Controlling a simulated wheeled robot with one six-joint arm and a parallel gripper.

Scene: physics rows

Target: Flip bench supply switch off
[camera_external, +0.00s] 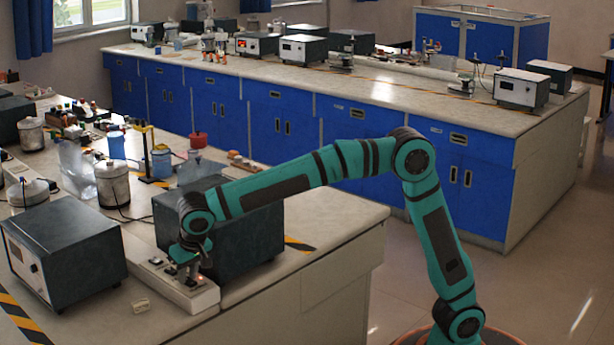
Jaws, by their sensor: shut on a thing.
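My teal arm reaches in from the right.
A dark instrument case (65,255) stands left of the pale box, and another dark case (235,232) stands close behind it. Jars and bottles crowd the bench further back. The bench's right front corner is clear.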

